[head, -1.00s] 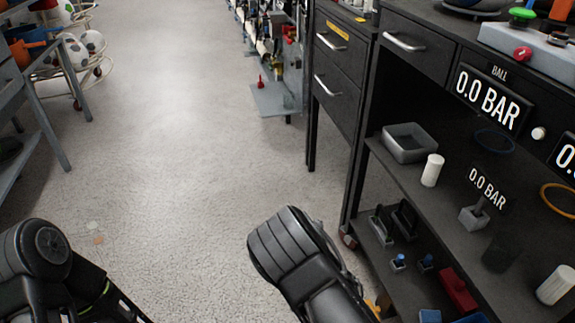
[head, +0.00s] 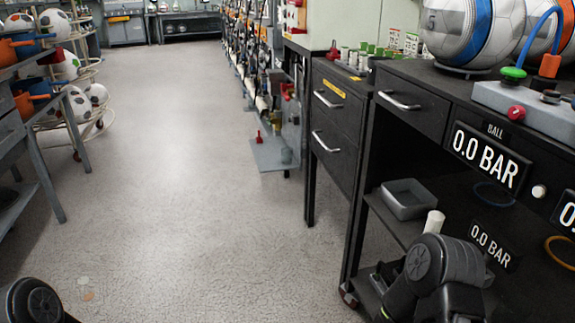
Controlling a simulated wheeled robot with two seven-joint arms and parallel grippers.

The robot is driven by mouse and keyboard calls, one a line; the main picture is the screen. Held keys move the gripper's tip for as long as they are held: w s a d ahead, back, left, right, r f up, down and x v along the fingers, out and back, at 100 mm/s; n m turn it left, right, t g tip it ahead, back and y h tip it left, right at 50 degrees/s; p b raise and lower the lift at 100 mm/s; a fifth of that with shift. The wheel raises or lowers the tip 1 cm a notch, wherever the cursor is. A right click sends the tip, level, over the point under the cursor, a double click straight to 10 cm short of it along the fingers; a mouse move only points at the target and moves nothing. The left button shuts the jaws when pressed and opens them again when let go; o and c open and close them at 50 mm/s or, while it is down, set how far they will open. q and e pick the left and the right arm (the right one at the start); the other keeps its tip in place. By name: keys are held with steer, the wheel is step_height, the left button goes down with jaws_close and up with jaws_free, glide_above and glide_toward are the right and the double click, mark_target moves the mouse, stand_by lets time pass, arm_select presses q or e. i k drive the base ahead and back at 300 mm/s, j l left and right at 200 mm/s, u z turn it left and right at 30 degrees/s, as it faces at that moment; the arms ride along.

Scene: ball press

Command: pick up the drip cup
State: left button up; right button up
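No thing here can be told for sure as the drip cup. On the workbench's upper shelf stand a grey square tray (head: 408,203) and a white cylinder (head: 433,222), partly hidden behind my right arm. My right arm reaches in front of the shelves at the lower right and covers much of them. Its gripper does not show. Only a dark joint of my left arm shows in the bottom left corner, and its gripper is out of view.
The black workbench (head: 337,130) fills the right side, with drawers and pressure displays (head: 488,158). Balls (head: 465,32) and a grey control box (head: 525,112) sit on top. A ball rack (head: 78,100) stands left. The floor (head: 180,200) between is clear.

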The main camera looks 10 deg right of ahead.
mark_target(287, 156)
steer(key=i+j, duration=0.2)
steer(key=i, duration=0.25)
steer(key=i+j, duration=0.2)
steer(key=i, duration=0.3)
steer(key=i+j, duration=0.2)
steer(key=i, duration=0.25)
steer(key=i+j, duration=0.2)
steer(key=i, duration=0.25)
steer(key=i+j, duration=0.2)
steer(key=i, duration=0.25)
steer(key=i+j, duration=0.2)
steer(key=i, duration=0.3)
steer(key=z, duration=2.3)
